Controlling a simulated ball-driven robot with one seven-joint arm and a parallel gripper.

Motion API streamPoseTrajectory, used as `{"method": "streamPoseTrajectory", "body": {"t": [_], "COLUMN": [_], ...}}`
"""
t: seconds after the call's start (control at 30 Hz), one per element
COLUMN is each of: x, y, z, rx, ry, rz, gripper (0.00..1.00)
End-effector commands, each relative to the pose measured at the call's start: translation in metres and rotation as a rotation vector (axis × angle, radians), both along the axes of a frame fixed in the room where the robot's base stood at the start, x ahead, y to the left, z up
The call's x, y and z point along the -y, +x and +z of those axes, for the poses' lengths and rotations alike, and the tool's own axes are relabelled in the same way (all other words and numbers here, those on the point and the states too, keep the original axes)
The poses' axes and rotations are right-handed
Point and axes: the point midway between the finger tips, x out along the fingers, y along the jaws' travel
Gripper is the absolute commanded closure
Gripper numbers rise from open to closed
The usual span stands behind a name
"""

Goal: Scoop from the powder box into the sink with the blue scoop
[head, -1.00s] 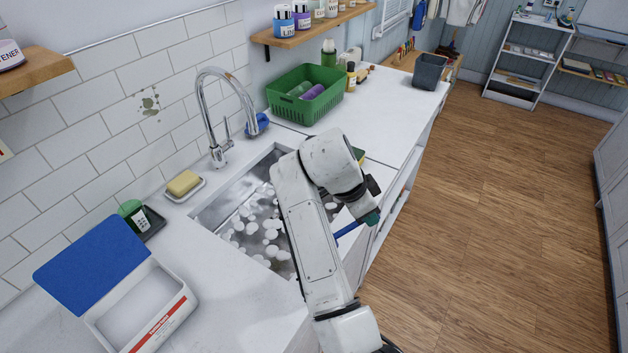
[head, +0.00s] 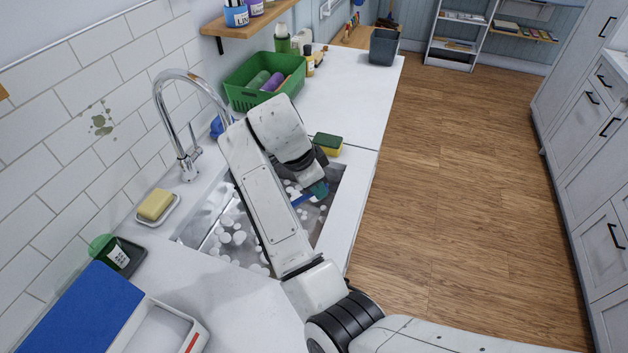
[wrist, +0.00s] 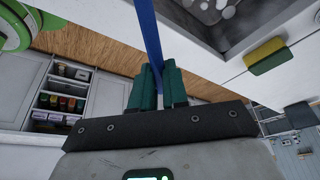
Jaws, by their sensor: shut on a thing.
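My gripper (head: 318,190) is over the right part of the sink (head: 330,215), with the arm crossing above the basin. In the wrist view my gripper (wrist: 158,85) has its green fingers shut on the blue handle of the scoop (wrist: 148,30). In the head view a short piece of the blue scoop (head: 302,200) shows at the fingertips; its bowl is hidden, so I cannot tell whether it holds powder. The powder box (head: 165,330), white with a blue lid (head: 85,315) standing open, is at the lower left, cut off by the frame. White round blobs lie in the sink.
A chrome faucet (head: 180,120) arches behind the sink. A sponge (head: 328,144) lies beyond the sink. A green basket (head: 262,85) stands farther back.

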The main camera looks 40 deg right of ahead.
Motion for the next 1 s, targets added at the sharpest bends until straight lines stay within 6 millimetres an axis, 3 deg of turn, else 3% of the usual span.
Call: {"method": "streamPoseTrajectory", "body": {"t": [0.4, 1.0], "x": [-0.001, -0.001], "y": [-0.001, -0.010], "z": [-0.039, -0.043], "rx": [-0.005, 0.358], "ry": [0.002, -0.060], "rz": [0.000, 0.135], "gripper": [1.00, 1.00]}}
